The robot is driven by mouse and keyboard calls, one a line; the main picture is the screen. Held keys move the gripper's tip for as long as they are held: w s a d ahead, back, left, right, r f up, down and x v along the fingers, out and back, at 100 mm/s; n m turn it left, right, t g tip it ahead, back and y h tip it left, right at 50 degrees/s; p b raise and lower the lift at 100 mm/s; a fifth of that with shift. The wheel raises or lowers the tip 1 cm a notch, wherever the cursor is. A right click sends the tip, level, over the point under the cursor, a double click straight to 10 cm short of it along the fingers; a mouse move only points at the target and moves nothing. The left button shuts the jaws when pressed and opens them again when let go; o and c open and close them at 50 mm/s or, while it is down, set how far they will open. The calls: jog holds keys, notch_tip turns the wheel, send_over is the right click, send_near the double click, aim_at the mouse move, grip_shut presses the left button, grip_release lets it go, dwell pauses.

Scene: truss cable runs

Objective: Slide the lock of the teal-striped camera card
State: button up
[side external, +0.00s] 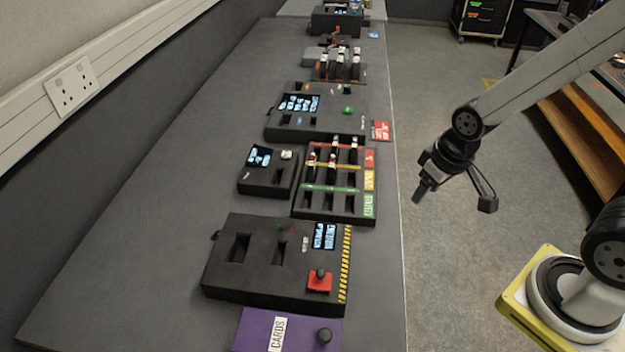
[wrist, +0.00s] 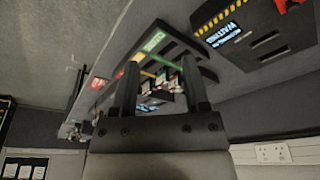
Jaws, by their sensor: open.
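Several small dark upright cards with pale and red tops (side external: 332,166) stand in a black slotted rack (side external: 300,210) with red, yellow and green rows. I cannot make out a teal stripe or a lock on any of them. More such cards stand at the far station (side external: 354,66). My gripper (side external: 453,200) is open and empty, over the floor to the right of the table edge, apart from the rack. In the wrist view my gripper (wrist: 163,72) has its two fingers spread, with the rack's coloured strips and cards (wrist: 160,85) beyond them.
A black box with a red button pad (side external: 319,282) and hazard stripes stands nearer. A purple CARDS box (side external: 258,325) is at the front. A small screen box (side external: 262,182) is left of the rack, and a larger screen box (side external: 300,132) behind it. The table's left side is clear.

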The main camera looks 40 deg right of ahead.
jog(key=shift+c, duration=0.2)
jog(key=shift+w, duration=0.2)
jog(key=c, duration=0.7)
jog(key=shift+w+r, duration=0.1)
jog(key=shift+w, duration=0.2)
grip_shut()
jog(key=w+d+f+n+g, duration=0.1)
jog(key=w+n, duration=0.3)
jog(key=w, duration=1.1)
jog(key=w+d+f+n+g, duration=0.1)
jog(key=w+n, duration=0.4)
jog(key=w, duration=1)
jog(key=shift+d+f+g, duration=0.3)
jog(key=shift+d+f, duration=0.55)
jog(key=shift+d, duration=0.1)
